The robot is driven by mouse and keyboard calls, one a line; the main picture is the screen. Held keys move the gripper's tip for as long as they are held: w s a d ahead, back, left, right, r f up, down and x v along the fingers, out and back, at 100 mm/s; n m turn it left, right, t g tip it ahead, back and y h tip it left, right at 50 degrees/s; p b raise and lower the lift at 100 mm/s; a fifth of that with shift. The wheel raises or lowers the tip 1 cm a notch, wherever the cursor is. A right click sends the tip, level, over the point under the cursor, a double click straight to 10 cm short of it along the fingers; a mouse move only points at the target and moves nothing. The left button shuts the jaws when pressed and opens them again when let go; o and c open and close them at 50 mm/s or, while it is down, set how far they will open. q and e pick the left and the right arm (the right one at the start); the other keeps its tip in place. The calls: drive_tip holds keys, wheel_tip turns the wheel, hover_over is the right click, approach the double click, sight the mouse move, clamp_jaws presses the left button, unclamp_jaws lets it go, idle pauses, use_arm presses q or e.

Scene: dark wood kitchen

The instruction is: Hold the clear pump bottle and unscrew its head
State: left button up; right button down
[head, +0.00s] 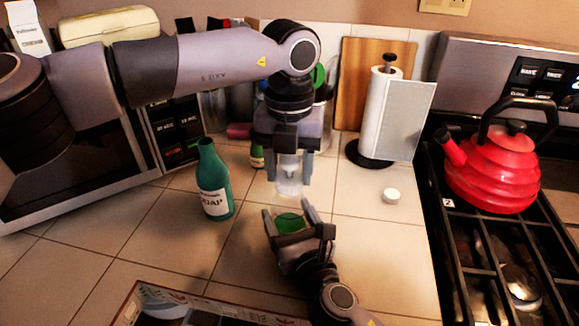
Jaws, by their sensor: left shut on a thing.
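My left gripper (289,170) points down from above and is shut on the upper part of a clear bottle-like thing (289,187), which I take for the clear pump bottle. Its pump head is mostly hidden between the fingers. My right gripper (289,216) comes in from the bottom, just in front of and below the left one. A round green thing (289,223) shows between its fingers. I cannot tell whether this is part of the clear bottle, or whether the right fingers touch it.
A teal soap bottle (213,181) stands left of my grippers. A small white round piece (391,196) lies to the right. A paper towel roll (383,115) on a black stand is behind. A red kettle (493,170) sits on the stove.

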sight(289, 157)
use_arm(q)
drive_tip(key=shift+r, duration=2)
use_arm(e)
unclamp_jaws()
